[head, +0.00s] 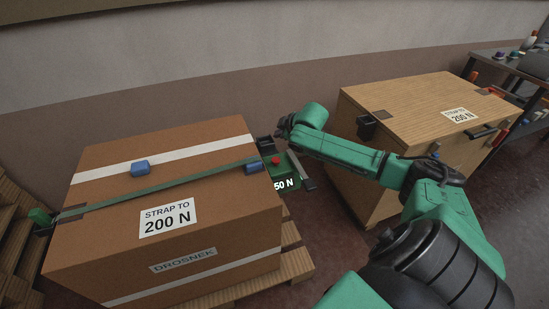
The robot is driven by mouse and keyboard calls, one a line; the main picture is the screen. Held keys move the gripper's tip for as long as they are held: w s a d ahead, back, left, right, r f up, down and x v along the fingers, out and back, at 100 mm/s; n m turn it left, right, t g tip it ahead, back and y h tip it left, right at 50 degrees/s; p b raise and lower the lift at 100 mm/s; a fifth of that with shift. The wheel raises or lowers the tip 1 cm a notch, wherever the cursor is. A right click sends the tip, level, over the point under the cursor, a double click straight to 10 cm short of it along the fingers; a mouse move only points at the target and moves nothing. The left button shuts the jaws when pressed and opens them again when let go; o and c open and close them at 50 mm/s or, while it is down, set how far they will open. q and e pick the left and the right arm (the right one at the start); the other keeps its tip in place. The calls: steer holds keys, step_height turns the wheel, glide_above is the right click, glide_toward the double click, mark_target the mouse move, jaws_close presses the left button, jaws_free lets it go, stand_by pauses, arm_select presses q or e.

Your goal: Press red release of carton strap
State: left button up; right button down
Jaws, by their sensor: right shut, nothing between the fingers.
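A brown carton (205,240) stands on a pallet, labelled "STRAP TO 200 N" and "DROSNEK". A green strap (180,184) runs across its top. At the strap's right end is a green tensioner (285,175) with a small red release button (276,160) on top and a "50 N" readout. My right gripper (264,143) is shut and empty, just behind and slightly left of the red button in the picture; a gap to the button shows, but its height above it is hard to tell. My left gripper is not in view.
A wooden crate (410,110), also labelled "STRAP TO 200 N", stands behind my right arm. The wooden pallet (292,265) juts out right of the carton.

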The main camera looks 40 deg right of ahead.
steer(key=b, duration=0.9)
glide_above(278, 161)
step_height(278, 161, down, 7)
steer(key=shift+f, duration=1)
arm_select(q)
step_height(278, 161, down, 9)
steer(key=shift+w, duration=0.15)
arm_select(e)
steer(key=shift+f, duration=0.1)
steer(key=shift+f, duration=0.3)
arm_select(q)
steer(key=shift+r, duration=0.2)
